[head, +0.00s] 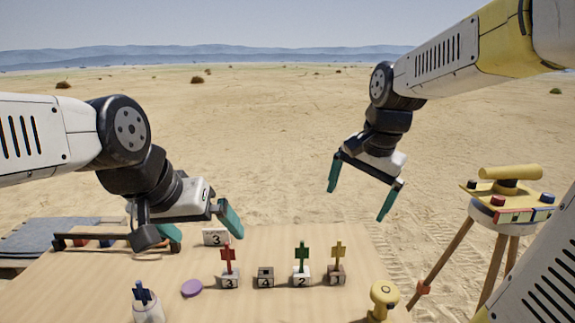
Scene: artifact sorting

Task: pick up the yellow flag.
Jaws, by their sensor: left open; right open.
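The yellow flag (338,254) stands upright in the small block marked 1 (336,275), at the right end of a row on the wooden table (330,305). My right gripper (361,204) is open and empty, in the air above and beyond the flag. My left gripper (203,236) is open over the back left of the table, left of the flags, with its teal fingers apart. I see nothing between its fingers that it holds.
A green flag (301,256), an empty block marked 4 (265,278) and a red flag (228,258) stand left of the yellow flag. A tripod instrument (510,195) stands right.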

